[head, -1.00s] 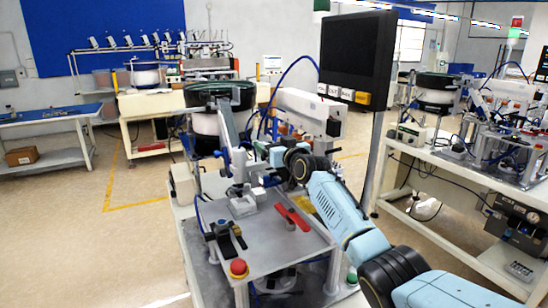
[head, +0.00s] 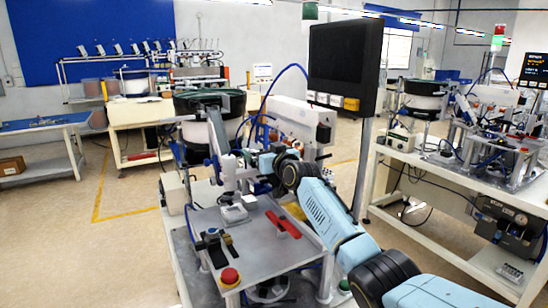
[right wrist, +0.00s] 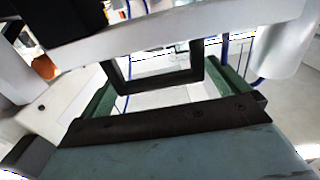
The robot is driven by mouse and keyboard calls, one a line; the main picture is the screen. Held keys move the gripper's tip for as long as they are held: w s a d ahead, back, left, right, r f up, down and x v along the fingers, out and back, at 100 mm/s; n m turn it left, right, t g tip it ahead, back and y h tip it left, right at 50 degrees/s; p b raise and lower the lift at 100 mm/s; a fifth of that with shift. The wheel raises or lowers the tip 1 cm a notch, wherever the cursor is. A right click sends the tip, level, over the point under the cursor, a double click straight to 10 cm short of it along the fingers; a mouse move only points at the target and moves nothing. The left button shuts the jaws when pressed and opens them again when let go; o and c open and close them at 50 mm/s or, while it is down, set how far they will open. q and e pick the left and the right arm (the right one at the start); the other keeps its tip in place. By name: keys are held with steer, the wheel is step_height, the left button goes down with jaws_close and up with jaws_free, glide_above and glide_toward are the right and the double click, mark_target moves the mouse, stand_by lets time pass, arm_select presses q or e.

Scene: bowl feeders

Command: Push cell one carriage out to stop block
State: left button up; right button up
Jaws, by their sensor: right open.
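The near bowl feeder cell has a grey top plate (head: 262,240). A small pale block on a grey base (head: 234,213) sits on it; I cannot tell for sure which part is the carriage or the stop block. My right gripper (head: 252,163) is beside the upright mechanism (head: 225,165) above the plate, its fingertips too small to make out. In the right wrist view the right gripper (right wrist: 165,88) has its green fingers wide apart. A black rectangular frame (right wrist: 118,80) shows between them; I see no grip on it. My left gripper is not in view.
The feeder bowl (head: 208,103) stands behind the plate. A red handle (head: 283,224), a black clamp (head: 212,246) and a red button (head: 229,277) are on the plate. A dark monitor (head: 345,65) on a post stands to the right. Another cell (head: 470,140) is further right.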

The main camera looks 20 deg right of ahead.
steer(key=shift+s+f, duration=0.1)
steer(key=shift+s, duration=0.5)
steer(key=s+d, duration=0.1)
steer(key=s, duration=1)
steer(key=shift+s+p, duration=0.3)
steer(key=shift+p, duration=0.05)
